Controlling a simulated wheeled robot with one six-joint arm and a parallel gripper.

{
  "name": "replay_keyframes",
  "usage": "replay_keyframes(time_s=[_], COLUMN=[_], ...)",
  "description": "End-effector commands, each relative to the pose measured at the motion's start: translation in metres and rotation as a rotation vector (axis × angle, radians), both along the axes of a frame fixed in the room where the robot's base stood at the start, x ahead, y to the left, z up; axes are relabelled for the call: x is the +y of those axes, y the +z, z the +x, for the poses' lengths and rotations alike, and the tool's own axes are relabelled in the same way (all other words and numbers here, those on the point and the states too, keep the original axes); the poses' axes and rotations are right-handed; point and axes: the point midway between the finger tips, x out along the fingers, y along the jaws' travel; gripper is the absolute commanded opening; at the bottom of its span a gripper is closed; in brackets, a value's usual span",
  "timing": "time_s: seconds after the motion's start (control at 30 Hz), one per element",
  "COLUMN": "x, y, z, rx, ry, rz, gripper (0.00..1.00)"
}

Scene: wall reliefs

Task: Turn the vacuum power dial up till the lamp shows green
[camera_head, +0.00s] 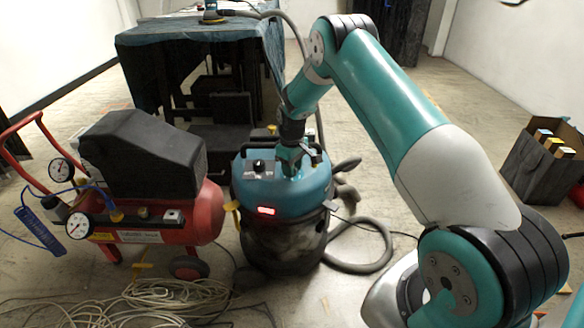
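The vacuum (285,240) stands on the floor in the middle of the view, with a teal lid and a dark drum. A small black power dial (259,167) shows on the lid's top, left of centre. The lamp (265,211) on the lid's front glows red. My gripper (290,172) points down over the lid, just right of the dial and apart from it in the picture. Its fingers are small and partly merge with the teal lid, so their opening is unclear. The dial's pointer is too small to read.
A red air compressor (200,215) with a black cover stands close on the left. A hose (385,250) curls on the floor at right. Coiled cable (150,300) lies in front. A cloth-covered table (190,32) stands behind. A dark box (535,165) is far right.

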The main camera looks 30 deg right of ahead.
Motion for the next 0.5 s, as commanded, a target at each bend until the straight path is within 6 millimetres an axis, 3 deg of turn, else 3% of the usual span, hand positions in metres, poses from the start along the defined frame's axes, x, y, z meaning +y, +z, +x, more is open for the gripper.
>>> replay_keyframes(time_s=[0.5], x=[0.0002], y=[0.0017], z=[-0.0004], rx=[0.002], ry=[-0.099], rz=[0.000], gripper=[0.09])
